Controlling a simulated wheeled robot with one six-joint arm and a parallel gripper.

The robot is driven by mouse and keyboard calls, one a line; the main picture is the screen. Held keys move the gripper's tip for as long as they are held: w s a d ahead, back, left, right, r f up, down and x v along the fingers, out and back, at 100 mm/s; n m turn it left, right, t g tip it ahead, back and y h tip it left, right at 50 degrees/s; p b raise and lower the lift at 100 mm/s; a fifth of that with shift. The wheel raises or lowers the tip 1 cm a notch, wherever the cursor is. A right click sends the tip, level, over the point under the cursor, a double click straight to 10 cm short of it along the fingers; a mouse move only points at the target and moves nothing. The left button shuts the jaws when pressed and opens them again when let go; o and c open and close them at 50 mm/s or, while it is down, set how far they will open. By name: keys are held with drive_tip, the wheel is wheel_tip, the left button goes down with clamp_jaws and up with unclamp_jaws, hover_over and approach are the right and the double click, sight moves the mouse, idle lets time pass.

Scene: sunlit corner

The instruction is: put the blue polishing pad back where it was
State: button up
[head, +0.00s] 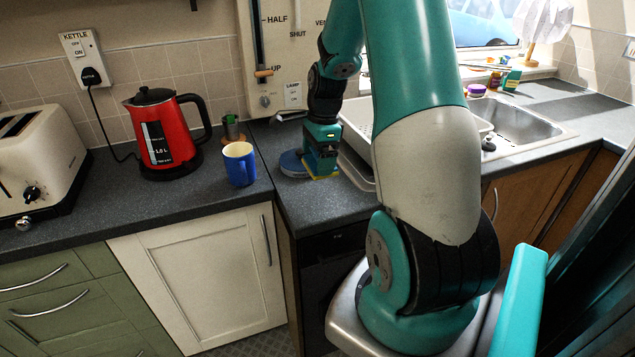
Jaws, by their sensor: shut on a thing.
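The blue polishing pad (292,164) is a round, flat blue disc at the counter's front part, just right of the blue mug. My gripper (318,172) points down at the disc's right side and is shut on it. The disc is low, at or just above the dark worktop; I cannot tell whether it touches. The gripper hides the pad's right edge. A yellow edge shows under the gripper's tip.
A blue mug (239,164) stands close left, with a red kettle (162,133) and cream toaster (37,162) beyond. A white dish rack (357,118) is close behind on the right, partly hidden by my arm. The sink (525,127) lies further right. Bare worktop (318,205) lies in front.

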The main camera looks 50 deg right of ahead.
sight(316, 195)
wheel_tip(316, 195, down, 8)
drive_tip(key=shift+r+p, duration=0.1)
drive_tip(key=shift+p, duration=0.2)
drive_tip(key=o, duration=0.6)
